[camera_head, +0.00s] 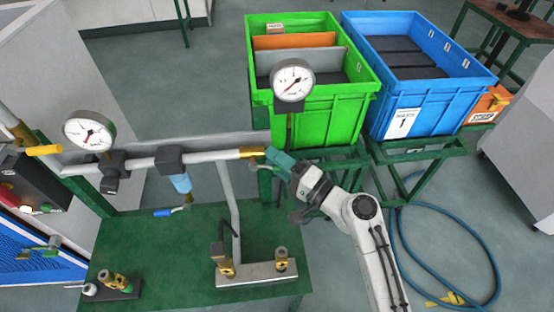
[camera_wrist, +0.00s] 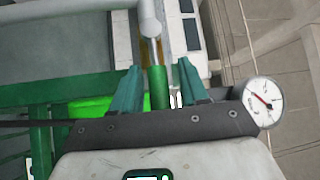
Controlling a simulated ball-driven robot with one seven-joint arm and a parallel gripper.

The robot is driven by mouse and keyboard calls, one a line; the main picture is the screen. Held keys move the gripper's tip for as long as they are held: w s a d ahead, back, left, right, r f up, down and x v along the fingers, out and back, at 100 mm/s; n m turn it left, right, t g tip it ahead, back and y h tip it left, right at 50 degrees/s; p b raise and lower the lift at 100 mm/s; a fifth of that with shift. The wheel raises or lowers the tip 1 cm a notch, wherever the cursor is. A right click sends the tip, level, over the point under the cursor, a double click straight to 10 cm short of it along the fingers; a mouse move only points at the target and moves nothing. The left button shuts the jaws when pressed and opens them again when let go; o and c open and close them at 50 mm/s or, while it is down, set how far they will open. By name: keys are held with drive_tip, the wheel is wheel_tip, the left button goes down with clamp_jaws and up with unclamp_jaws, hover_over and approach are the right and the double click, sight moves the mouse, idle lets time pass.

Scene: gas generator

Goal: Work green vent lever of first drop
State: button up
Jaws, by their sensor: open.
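The green vent lever (camera_wrist: 157,88) is a green cylindrical grip on a thin silver rod below a light pipe in the wrist view. My gripper (camera_wrist: 159,68) is open, with one teal finger on each side of the grip. The grip lies between the fingers, with visible gaps on both sides. In the head view my gripper (camera_head: 277,158) is at the brass pipe end (camera_head: 252,153), below the right-hand gauge. The lever is mostly hidden by my gripper there.
The right gauge (camera_head: 293,80) stands just above my gripper. A green crate (camera_head: 330,115) and a blue crate (camera_head: 420,115) stand behind. A blue-handled lever (camera_head: 165,212) hangs left, a yellow-handled one (camera_head: 45,150) farther left. A blue hose (camera_head: 490,265) lies on the floor at right.

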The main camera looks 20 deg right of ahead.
drive_tip(key=shift+c, duration=0.4)
clamp_jaws()
drive_tip(key=shift+f+b, duration=0.25)
drive_tip(key=shift+b, duration=0.2)
drive_tip(key=f+m+t+h+b, duration=0.1)
drive_tip(key=m+t+b, duration=0.1)
drive_tip(key=b, duration=0.5)
drive_tip(key=f+m+t+h+b, duration=0.1)
drive_tip(key=m+b, duration=0.3)
drive_tip(key=b, duration=0.4)
drive_tip(key=a+f+m+t+h+b, duration=0.1)
drive_tip(key=m+t+b, duration=0.3)
drive_tip(key=b, duration=0.4)
drive_tip(key=shift+w+a+f+h, duration=0.1)
drive_tip(key=shift+w+f+h, duration=0.15)
drive_tip(key=shift+f, duration=0.2)
drive_tip(key=shift+r+m+h+b, duration=0.1)
drive_tip(key=shift+m+h+b, duration=0.2)
drive_tip(key=shift+m, duration=0.1)
